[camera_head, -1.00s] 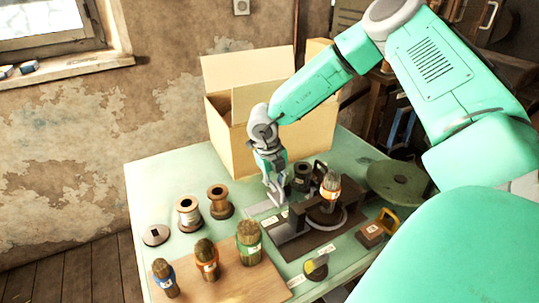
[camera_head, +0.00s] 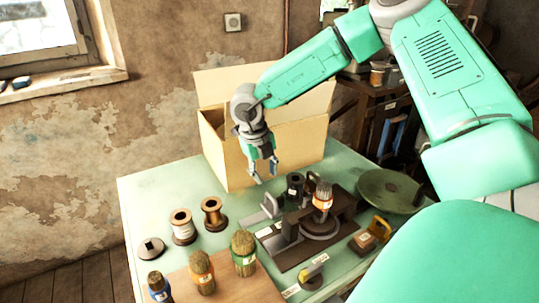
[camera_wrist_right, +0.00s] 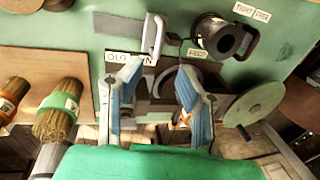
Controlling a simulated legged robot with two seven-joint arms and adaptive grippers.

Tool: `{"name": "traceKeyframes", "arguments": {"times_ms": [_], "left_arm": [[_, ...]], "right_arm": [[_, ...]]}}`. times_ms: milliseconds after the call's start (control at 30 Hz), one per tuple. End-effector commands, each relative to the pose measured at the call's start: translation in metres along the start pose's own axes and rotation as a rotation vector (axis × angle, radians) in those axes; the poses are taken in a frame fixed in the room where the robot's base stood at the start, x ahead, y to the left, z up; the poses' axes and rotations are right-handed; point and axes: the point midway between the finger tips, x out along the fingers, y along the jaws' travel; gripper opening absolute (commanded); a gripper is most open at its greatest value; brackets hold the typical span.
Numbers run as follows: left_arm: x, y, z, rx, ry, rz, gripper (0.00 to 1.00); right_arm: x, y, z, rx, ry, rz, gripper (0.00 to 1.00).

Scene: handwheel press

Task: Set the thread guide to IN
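The thread guide (camera_head: 270,206) is a pale grey upright handle on a slide at the left of the dark press (camera_head: 300,240). In the right wrist view the guide (camera_wrist_right: 153,35) stands near the right end of a white label strip (camera_wrist_right: 122,58), which seems to end in "N"; a finger hides part of the lettering. My right gripper (camera_head: 264,173) is open and empty, above and behind the guide. Its two blue-grey fingers (camera_wrist_right: 158,88) are spread apart in the wrist view, apart from the guide. My left gripper is not in view.
A brush (camera_head: 323,196) stands upright on the press, with a dark cylinder (camera_head: 295,186) behind it. Spools (camera_head: 182,227) and several brushes (camera_head: 244,254) stand to the left. An open cardboard box (camera_head: 225,160) is behind my gripper. A green disc (camera_head: 389,191) lies right.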

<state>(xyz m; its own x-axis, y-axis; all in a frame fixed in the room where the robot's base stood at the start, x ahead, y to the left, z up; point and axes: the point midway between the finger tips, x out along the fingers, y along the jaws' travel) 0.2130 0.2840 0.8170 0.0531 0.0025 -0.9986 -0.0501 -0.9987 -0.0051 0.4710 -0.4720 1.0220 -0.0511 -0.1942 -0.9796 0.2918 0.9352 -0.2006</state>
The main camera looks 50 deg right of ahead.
Motion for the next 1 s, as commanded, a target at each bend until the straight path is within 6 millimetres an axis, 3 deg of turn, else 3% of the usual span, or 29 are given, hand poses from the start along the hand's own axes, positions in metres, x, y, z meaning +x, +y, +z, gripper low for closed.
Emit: {"name": "traceKeyframes", "arguments": {"times_ms": [100, 300, 1000], "left_arm": [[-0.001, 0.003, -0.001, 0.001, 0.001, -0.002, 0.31], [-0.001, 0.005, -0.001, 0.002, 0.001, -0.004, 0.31], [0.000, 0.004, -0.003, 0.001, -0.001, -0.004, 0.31]], "right_arm": [[-0.020, -0.003, 0.001, 0.002, -0.002, 0.003, 0.31], [-0.035, -0.005, 0.001, 0.002, 0.000, 0.006, 0.31], [-0.039, -0.003, 0.000, 0.002, 0.000, 0.002, 0.31]]}}
